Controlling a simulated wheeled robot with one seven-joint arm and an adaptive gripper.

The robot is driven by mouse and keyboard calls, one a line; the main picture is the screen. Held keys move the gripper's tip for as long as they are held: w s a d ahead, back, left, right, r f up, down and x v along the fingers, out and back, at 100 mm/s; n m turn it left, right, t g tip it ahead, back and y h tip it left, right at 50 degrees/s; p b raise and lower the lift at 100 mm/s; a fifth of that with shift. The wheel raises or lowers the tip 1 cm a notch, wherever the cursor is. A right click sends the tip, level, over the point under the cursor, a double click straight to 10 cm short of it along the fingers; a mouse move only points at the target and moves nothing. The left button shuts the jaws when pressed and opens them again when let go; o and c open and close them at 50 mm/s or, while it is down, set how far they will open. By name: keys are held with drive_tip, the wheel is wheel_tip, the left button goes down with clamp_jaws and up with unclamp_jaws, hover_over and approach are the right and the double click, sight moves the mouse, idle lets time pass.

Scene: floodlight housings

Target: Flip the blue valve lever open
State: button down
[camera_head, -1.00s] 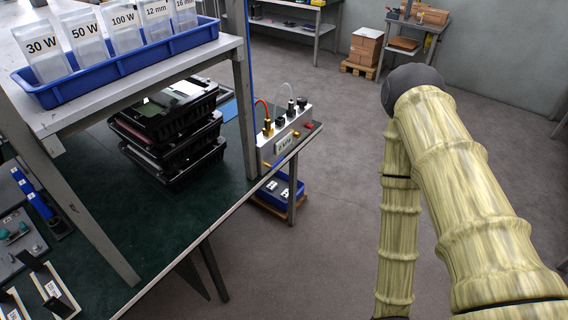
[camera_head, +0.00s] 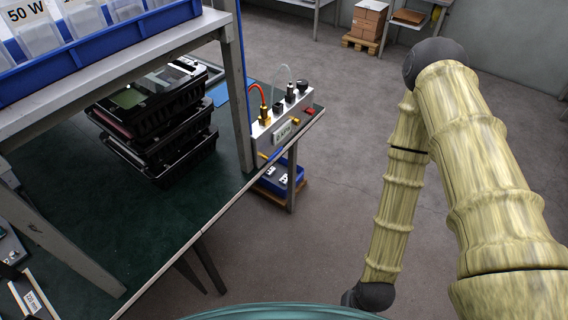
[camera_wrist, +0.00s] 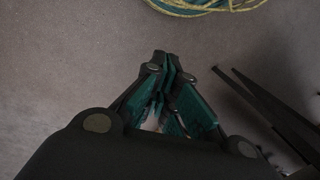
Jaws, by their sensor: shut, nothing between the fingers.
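A pale manifold box (camera_head: 285,129) with fittings, a red hose and a label stands at the right edge of the green-topped bench in the head view. A small blue and yellow part (camera_head: 268,156) shows low on its front left; it is too small to tell whether this is the valve lever or how it is set. My gripper (camera_wrist: 166,62) is shut and empty in the wrist view, over bare floor and apart from the box. The gripper is out of the head view, where my arm reaches down on the right.
Stacked black trays (camera_head: 158,130) sit on the bench (camera_head: 165,215) left of the box. A shelf post (camera_head: 237,100) rises close beside the box. A blue bin (camera_head: 277,181) is below the bench edge. Coiled yellow-green cable (camera_wrist: 205,8) lies on the floor. Floor right of the bench is open.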

drive_tip(key=w+a+f+m+y+b, duration=0.3)
drive_tip(key=w+a+f+m+b, duration=0.25)
drive_tip(key=a, duration=0.45)
drive_tip(key=w+a+r+m+t+y+b, duration=0.1)
drive_tip(key=w+a+m+y+b, duration=0.2)
drive_tip(key=w, duration=0.4)
drive_tip(key=w+a+r+m+t+b, duration=0.1)
drive_tip(key=w+a+m+b, duration=0.2)
drive_tip(key=w+a, duration=0.25)
drive_tip(key=w+d+r+m+t+y+b, duration=0.1)
drive_tip(key=w+r+m+t+y+b, duration=0.15)
drive_tip(key=w, duration=0.55)
drive_tip(key=w+d+r+m+t+y+b, duration=0.1)
drive_tip(key=w+r+m+b, duration=0.25)
drive_tip(key=w, duration=0.45)
drive_tip(key=w+d+r+m+t+b, duration=0.3)
drive_tip(key=w+d+r+m+b, duration=0.1)
drive_tip(key=w+r, duration=0.4)
drive_tip(key=w+d+m, duration=0.1)
drive_tip(key=w+d, duration=0.1)
drive_tip(key=shift+d+r, duration=0.35)
drive_tip(key=shift+d, duration=0.05)
drive_tip(key=shift+w+a+f, duration=0.1)
drive_tip(key=shift+w, duration=0.05)
